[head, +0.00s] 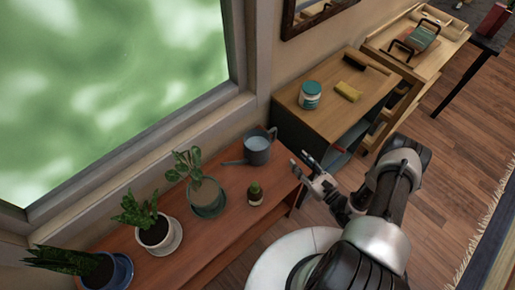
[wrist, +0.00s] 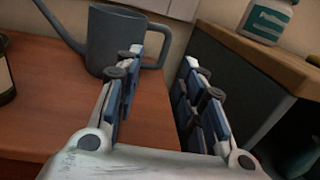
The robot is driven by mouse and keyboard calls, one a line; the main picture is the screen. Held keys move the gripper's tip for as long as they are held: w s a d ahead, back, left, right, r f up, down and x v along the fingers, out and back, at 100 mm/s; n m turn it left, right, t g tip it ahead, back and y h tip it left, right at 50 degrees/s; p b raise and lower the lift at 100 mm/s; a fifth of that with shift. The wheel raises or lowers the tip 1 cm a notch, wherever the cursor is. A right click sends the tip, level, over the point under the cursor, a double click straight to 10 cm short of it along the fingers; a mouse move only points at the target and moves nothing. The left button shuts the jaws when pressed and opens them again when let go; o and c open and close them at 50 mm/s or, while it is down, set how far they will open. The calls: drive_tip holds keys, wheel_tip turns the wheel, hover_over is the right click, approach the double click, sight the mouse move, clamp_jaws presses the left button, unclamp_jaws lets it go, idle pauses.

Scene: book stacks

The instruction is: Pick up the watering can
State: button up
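The grey-blue watering can (head: 257,150) stands upright at the right end of the wooden bench, its spout pointing left in the head view. In the wrist view the watering can (wrist: 112,38) is ahead and left of centre, its handle on the right side, partly behind the left finger. My gripper (head: 302,172) is just right of the can in the head view, beside the bench's end. In the wrist view my gripper (wrist: 162,68) is open, with nothing between its fingers and a clear gap to the can.
A wooden cabinet (head: 325,110) rises beyond the bench's end, bearing a jar (head: 310,95) and a yellow sponge (head: 348,91). The window is behind.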

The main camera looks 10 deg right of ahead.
drive_tip(key=f, duration=0.1)
drive_tip(key=s+f+m+h, duration=0.1)
drive_tip(key=f, duration=0.1)
drive_tip(key=shift+s+d+m+t+h, duration=0.2)
drive_tip(key=shift+d+m+t+h, duration=0.1)
drive_tip(key=shift+t+h, duration=0.1)
drive_tip(key=shift+w+a+f, duration=0.15)
drive_tip(key=shift+w, duration=0.15)
drive_tip(key=b+x, duration=0.2)
drive_tip(key=x, duration=0.8)
drive_tip(key=shift+w+a+b, duration=0.2)
drive_tip(key=shift+w+b, duration=0.1)
drive_tip(key=shift+w, duration=0.05)
drive_tip(key=x, duration=0.2)
drive_tip(key=b+x, duration=0.1)
drive_tip(key=x, duration=0.2)
drive_tip(key=shift+w+a+r+b, duration=0.25)
drive_tip(key=shift+w+r+b, duration=0.05)
drive_tip(key=shift+r+b, duration=0.05)
drive_tip(key=shift+c, duration=0.2)
clamp_jaws()
drive_tip(key=shift+r, duration=0.1)
